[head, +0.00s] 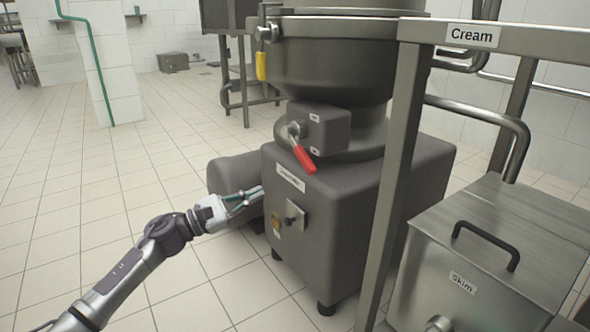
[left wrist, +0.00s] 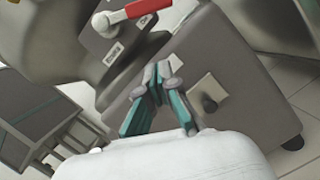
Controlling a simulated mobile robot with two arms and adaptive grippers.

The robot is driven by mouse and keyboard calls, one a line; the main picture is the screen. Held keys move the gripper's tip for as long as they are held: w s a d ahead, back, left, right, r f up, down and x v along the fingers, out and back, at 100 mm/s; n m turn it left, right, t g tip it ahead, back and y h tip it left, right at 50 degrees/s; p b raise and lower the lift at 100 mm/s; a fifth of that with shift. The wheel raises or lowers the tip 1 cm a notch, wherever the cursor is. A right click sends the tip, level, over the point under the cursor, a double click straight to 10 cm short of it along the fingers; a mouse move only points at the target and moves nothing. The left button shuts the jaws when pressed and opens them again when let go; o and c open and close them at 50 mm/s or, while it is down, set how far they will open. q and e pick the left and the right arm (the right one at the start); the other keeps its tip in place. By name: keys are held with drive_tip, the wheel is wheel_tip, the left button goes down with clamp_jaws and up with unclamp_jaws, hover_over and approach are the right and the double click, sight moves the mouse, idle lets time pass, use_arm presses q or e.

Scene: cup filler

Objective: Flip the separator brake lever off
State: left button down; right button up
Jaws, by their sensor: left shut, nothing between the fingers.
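The brake lever with its red handle (head: 304,159) sits on a grey box on the separator's neck. In the head view the handle slants down to the right from its metal pivot. It also shows at the top of the left wrist view (left wrist: 148,7). The separator (head: 340,190) has a dark bowl above a grey base with a label plate. My left gripper (head: 261,190) is beside the base's upper left edge, below and left of the lever and apart from it. In the left wrist view its fingertips (left wrist: 163,72) are together and empty. My right gripper is not in view.
A switch plate with a black knob (head: 294,213) is on the base's front face. A yellow handle (head: 262,66) hangs beside the bowl. A metal frame labelled Cream (head: 472,37) and a Skim tank (head: 510,225) stand at the right.

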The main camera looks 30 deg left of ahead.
sight(300, 150)
use_arm(q)
drive_tip(key=w+d+r+p, duration=0.1)
drive_tip(key=w+d+p, duration=0.1)
drive_tip(key=w+d+r+p, duration=0.4)
drive_tip(key=w+p, duration=0.1)
drive_tip(key=shift+w+d+r, duration=0.1)
drive_tip(key=shift+d+r, duration=0.1)
idle(0.3)
